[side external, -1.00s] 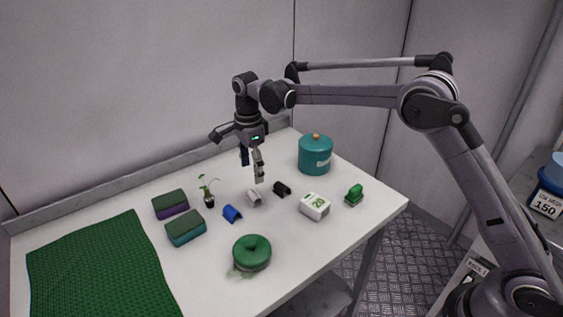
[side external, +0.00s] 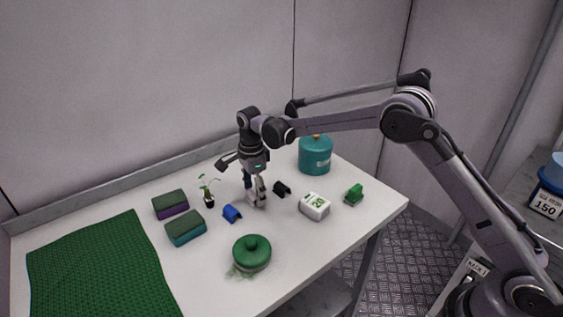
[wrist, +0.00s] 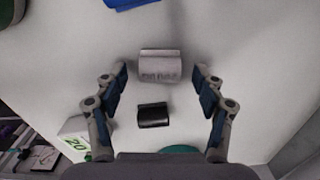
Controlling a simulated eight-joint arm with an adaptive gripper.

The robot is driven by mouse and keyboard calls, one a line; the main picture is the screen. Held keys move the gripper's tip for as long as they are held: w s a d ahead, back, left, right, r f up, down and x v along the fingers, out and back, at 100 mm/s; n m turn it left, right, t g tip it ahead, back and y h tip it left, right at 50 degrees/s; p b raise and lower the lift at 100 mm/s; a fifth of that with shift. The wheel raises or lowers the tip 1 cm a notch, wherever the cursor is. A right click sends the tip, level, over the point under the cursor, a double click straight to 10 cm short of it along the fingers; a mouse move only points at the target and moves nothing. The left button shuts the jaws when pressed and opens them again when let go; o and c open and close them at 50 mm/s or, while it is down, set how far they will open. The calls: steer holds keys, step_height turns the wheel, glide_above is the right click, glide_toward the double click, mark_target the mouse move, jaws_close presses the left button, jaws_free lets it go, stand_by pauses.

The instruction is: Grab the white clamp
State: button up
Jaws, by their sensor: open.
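The white clamp (wrist: 160,66) lies on the table, a small pale curved piece with faint lettering. In the wrist view it sits between the two fingertips of my gripper (wrist: 161,72), with a gap on each side. My gripper is open and empty. In the side view my gripper (side external: 256,195) is down close to the table over the white clamp, and its fingers largely hide the clamp there.
A black clamp (side external: 281,188) lies just right of my gripper, and a blue clamp (side external: 232,213) just left. A white box (side external: 314,206), a green-lidded jar (side external: 252,254), a plant (side external: 208,193), sponges (side external: 185,228) and a teal pot (side external: 315,156) stand around.

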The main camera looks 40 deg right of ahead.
steer(key=c, duration=0.9)
